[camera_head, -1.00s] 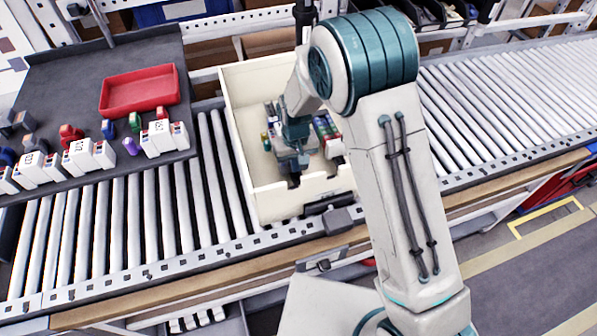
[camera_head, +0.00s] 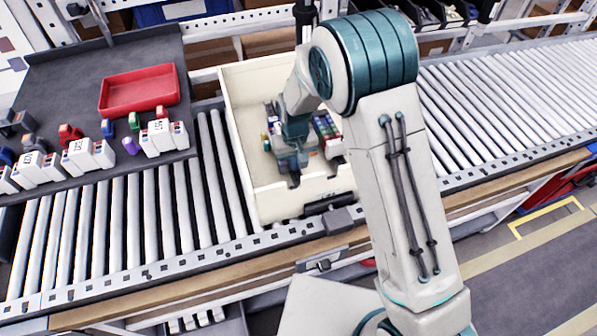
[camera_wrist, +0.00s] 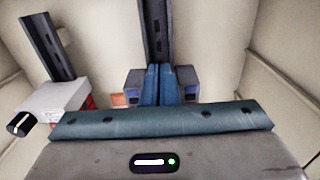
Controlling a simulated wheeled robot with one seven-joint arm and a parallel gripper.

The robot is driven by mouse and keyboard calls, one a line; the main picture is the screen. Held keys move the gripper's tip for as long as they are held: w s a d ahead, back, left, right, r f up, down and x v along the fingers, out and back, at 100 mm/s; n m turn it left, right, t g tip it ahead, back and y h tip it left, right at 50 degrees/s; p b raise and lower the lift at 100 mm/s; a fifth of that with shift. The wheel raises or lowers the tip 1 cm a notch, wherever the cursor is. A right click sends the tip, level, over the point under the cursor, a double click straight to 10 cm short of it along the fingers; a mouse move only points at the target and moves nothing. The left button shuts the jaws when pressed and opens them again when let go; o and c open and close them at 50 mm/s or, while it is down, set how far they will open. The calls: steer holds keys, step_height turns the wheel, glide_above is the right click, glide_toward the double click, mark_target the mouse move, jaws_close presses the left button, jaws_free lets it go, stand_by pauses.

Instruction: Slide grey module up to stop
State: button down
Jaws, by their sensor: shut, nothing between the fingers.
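In the wrist view, a grey module (camera_wrist: 134,84) sits on the middle dark rail (camera_wrist: 155,25), with an orange patch at its lower left. The blue fingers of my gripper (camera_wrist: 161,84) are closed together, in front of the module's middle and hiding that part. The module shows on both sides of them. I cannot tell whether the fingers touch it. In the head view my gripper (camera_head: 291,160) is down inside the cream box (camera_head: 240,150), and the arm hides much of the box's right side.
A white module (camera_wrist: 60,100) with a dark knob is on the left rail (camera_wrist: 47,45). Coloured parts (camera_head: 325,128) lie right of my gripper in the box. The box walls are close. A grey board (camera_head: 60,90) with a red tray (camera_head: 140,90) stands left.

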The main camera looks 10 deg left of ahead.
steer(key=shift+w+a+b, duration=0.45)
steer(key=shift+w+b, duration=0.1)
steer(key=shift+w, duration=0.15)
stand_by(2.5)
steer(key=shift+s+d, duration=0.2)
steer(key=shift+s, duration=0.1)
stand_by(0.6)
steer(key=shift+r, duration=0.1)
steer(key=shift+r+p, duration=0.4)
steer(key=shift+r, duration=0.5)
step_height(320, 180, up, 12)
steer(key=p, duration=0.6)
steer(key=shift+s+d, duration=0.25)
steer(key=shift+s, duration=0.1)
